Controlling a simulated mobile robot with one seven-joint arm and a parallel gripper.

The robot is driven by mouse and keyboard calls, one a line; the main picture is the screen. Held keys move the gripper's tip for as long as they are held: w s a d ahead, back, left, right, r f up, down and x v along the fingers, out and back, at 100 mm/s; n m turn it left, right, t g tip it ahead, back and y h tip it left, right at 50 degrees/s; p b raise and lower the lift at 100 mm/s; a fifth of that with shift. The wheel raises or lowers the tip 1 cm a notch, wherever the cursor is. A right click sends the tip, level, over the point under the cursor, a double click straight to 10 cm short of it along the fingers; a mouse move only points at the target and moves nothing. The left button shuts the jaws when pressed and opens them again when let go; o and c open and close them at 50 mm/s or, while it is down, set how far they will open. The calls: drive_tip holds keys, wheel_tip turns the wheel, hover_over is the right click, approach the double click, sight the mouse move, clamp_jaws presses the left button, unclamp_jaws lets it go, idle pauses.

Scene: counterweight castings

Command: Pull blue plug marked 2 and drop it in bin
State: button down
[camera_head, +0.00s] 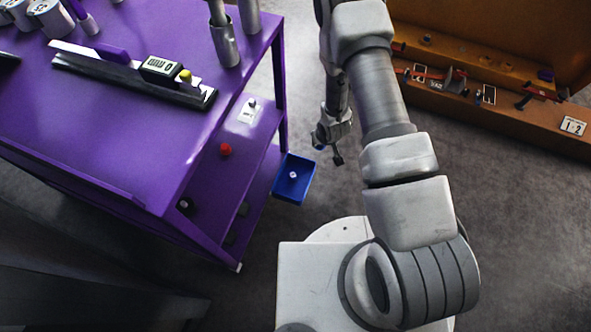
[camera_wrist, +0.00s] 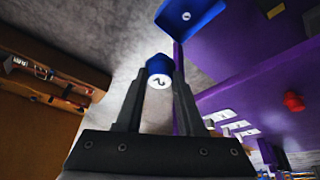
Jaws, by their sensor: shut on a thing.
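My gripper (camera_wrist: 160,82) is shut on a blue plug (camera_wrist: 159,63) with a white end face marked 2, seen between the fingers in the wrist view. The blue bin (camera_head: 305,187) is mounted at the bench's right side, below and left of my gripper. A small pale item lies in it. The bin also shows at the top of the wrist view (camera_wrist: 208,14), beyond the plug and apart from it.
An orange-brown unit (camera_head: 480,105) with several fittings stands at the back right. Open grey floor lies between them.

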drive_tip(key=a+f+b, duration=0.2)
drive_tip(key=f+b, duration=0.1)
drive_tip(key=f, duration=0.5)
drive_tip(key=w+a+f+n+b, duration=0.1)
drive_tip(key=a+f+b, duration=0.2)
drive_tip(key=f, duration=0.6)
drive_tip(key=a+f+y+b, duration=0.1)
drive_tip(key=a+f+b, duration=0.1)
drive_tip(key=f, duration=0.6)
drive_tip(key=shift+w+a+f+n+b, duration=0.25)
drive_tip(key=shift+w+f+n+b, duration=0.15)
drive_tip(key=shift+b, duration=0.35)
drive_tip(key=shift+c, duration=2.2)
unclamp_jaws()
drive_tip(key=p+v, duration=0.5)
drive_tip(key=v, duration=1.2)
drive_tip(key=shift+w+d+r, duration=0.15)
drive_tip(key=shift+r, duration=0.1)
